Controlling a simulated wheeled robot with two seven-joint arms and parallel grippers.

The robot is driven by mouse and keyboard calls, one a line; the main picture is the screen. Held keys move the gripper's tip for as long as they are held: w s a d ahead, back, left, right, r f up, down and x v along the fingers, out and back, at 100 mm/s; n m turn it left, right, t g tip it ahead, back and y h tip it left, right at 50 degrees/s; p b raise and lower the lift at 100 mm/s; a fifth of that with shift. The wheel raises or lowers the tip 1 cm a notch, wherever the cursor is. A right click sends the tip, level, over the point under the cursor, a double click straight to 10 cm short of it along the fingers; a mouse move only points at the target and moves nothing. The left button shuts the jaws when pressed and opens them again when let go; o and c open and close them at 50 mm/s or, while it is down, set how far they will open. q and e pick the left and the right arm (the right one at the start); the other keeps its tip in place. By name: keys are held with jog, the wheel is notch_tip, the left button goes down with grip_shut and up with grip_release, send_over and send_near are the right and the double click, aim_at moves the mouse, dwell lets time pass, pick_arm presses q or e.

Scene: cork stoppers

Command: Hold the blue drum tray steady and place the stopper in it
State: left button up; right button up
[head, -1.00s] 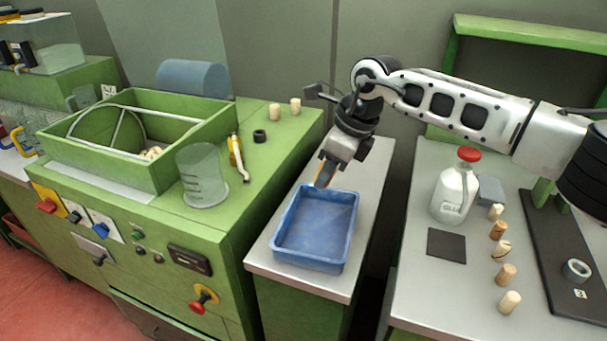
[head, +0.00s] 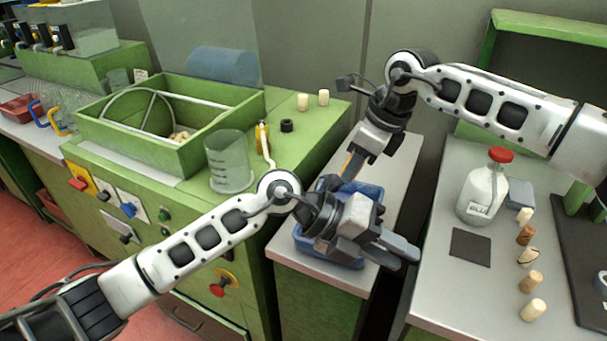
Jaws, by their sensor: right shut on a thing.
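The blue drum tray (head: 372,193) sits on the narrow grey-topped green cabinet, largely hidden behind my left gripper and arm. My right gripper (head: 348,176) reaches down from above and is shut on the tray's far rim. My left gripper (head: 408,252) hangs over the tray's near right part, its fingers pointing right; no stopper shows in it, and its jaw gap is unclear. Several cork stoppers stand in a row on the right bench, among them a pale one (head: 533,309), a tan one (head: 530,281) and a browner one (head: 525,235).
A glue bottle (head: 483,192) and a dark square pad (head: 470,247) stand left of the stopper row. A gap separates the cabinet from the right bench. On the green machine are a clear beaker (head: 230,165), a black ring (head: 287,125) and two pale stoppers (head: 303,101).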

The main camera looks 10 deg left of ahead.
pick_arm(q)
jog(key=w+a+r+t+y, duration=0.2)
jog(key=w+a+t+y, duration=0.3)
jog(key=w+a+y, duration=0.9)
jog(key=w+f, duration=0.1)
jog(key=f, duration=0.2)
jog(key=w+f+h, duration=0.1)
jog(key=f, duration=0.3)
jog(key=w+f+h, duration=0.1)
jog(key=f, duration=0.2)
jog(key=shift+w+a+f, duration=0.1)
jog(key=shift+w+f, duration=0.15)
jog(key=shift+f, duration=0.1)
grip_shut()
